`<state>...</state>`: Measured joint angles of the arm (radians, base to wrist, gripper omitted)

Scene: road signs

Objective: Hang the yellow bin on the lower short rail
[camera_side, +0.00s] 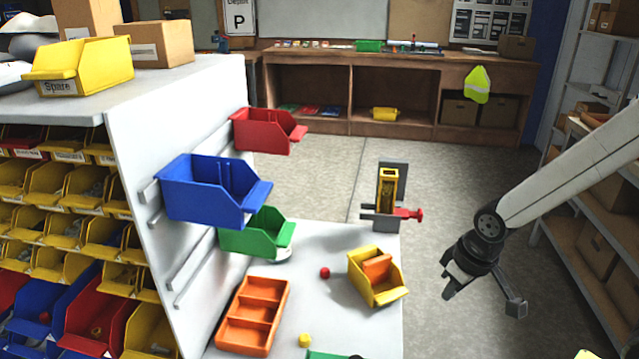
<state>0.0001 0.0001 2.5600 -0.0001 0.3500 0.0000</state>
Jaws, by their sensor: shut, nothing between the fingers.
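A yellow bin (362,287) stands on the white worktop, with an orange piece (377,267) inside it. Another yellow bin (78,68), labelled "Spare", sits on top of the white cabinet. On the cabinet's white side panel, a lower rail (196,268) shows bare at its near end, below the blue bin; its far end is hidden behind the hanging bins, and I cannot tell if it is the short one. My gripper (484,290) is shut and empty, to the right of the worktop, apart from the yellow bin.
Blue (203,193), green (258,233) and red (264,131) bins hang on the panel. An orange tray (252,314), a red ball (325,272) and a yellow piece (305,340) are on the worktop. A grey fixture (391,197) with a red knob stands at its back edge.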

